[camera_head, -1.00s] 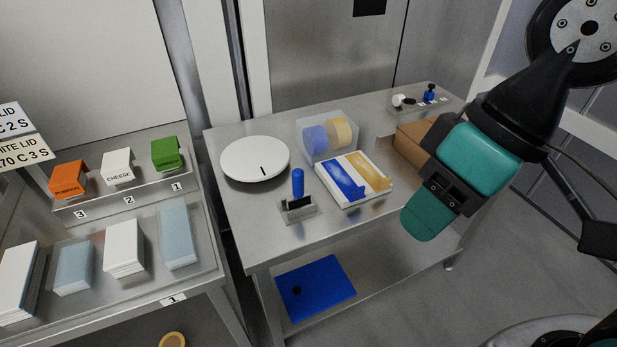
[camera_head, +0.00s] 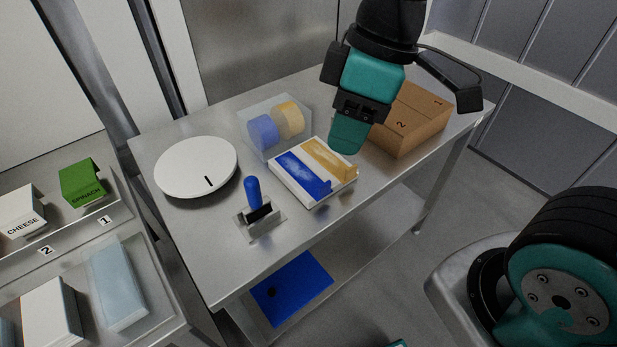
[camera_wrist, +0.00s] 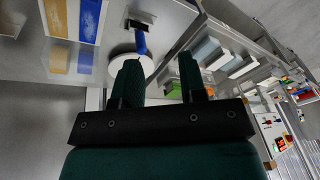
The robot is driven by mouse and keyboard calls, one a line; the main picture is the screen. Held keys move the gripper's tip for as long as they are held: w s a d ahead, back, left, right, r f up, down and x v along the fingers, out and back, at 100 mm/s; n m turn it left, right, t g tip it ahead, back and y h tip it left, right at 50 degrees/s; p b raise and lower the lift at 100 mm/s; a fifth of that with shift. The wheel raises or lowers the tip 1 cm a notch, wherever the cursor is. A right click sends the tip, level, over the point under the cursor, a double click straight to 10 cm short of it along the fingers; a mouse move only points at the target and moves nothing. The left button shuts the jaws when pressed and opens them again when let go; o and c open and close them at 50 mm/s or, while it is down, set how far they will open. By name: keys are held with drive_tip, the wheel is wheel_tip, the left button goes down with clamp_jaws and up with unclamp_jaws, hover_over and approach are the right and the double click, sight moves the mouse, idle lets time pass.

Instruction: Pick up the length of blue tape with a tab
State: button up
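The length of blue tape (camera_head: 300,174) lies on a white block (camera_head: 317,203) on the metal table, with a raised blue tab (camera_head: 324,189) at its front end. A tan tape length (camera_head: 325,157) lies beside it on the right. My gripper (camera_head: 345,150) is above the table, by the tan tape's far end and right of the blue tape. In the wrist view its two green fingers (camera_wrist: 160,62) stand apart with nothing between them. The blue tape (camera_wrist: 89,20) shows there at the upper left, beyond the fingers.
A clear holder with blue and tan rolls (camera_head: 277,122) stands behind the block. A white round plate (camera_head: 196,165) and a blue-handled tool (camera_head: 254,195) are left of it. A cardboard box (camera_head: 412,125) stands close to my gripper on the right. A shelf of cartons (camera_head: 82,184) is at the left.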

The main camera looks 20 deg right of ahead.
drive_tip(key=w+d+f+n+h+b, duration=0.3)
drive_tip(key=w+f+n+b, duration=0.2)
drive_tip(key=w+f+n, duration=0.65)
drive_tip(key=m, duration=0.1)
hover_over(324, 184)
wheel_tip(324, 184, down, 9)
drive_tip(key=shift+f+p, duration=0.65)
drive_tip(key=shift+f, duration=2.45)
drive_tip(key=shift+c, duration=0.4)
clamp_jaws()
